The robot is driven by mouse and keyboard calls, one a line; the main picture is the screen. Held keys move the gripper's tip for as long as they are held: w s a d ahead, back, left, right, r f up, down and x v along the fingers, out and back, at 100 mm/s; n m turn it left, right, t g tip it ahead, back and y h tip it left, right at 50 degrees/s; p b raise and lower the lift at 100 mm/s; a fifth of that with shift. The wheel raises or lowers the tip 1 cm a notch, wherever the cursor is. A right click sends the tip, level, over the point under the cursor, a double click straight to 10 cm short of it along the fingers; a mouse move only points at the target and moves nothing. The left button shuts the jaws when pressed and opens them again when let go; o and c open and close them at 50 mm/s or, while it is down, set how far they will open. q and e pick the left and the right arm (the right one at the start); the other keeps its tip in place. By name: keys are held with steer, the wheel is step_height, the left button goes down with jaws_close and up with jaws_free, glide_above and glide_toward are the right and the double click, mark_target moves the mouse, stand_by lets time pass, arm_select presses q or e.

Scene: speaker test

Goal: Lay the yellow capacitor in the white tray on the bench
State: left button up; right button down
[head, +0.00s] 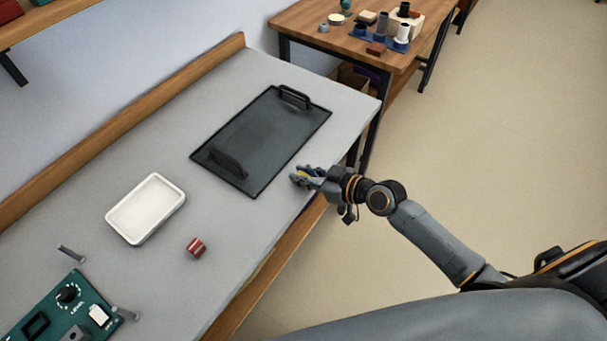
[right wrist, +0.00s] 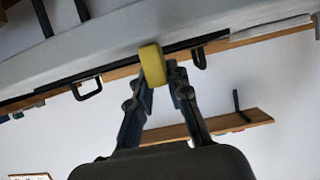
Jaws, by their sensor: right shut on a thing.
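The yellow capacitor (right wrist: 152,65) is between the fingertips of my right gripper (right wrist: 165,84), which is shut on it. In the head view my right gripper (head: 304,177) is at the bench's right edge, beside the near right side of the black tray, with only a little yellow showing. The white tray (head: 181,196) lies on the grey bench (head: 225,220), left of the gripper and apart from it. The tray looks empty. My left gripper is not in view.
A black tray with two handles (head: 318,137) lies on the bench behind the white tray. A red striped part (head: 196,247) sits right of the white tray. A green panel (head: 58,300) and metal posts are at the lower left. A wooden table (head: 305,22) with small items stands behind.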

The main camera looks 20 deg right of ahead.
steer(key=shift+f, duration=0.1)
steer(key=c, duration=1.3)
jaws_free()
steer(key=shift+b+v, duration=0.6)
steer(key=shift+v, duration=5.45)
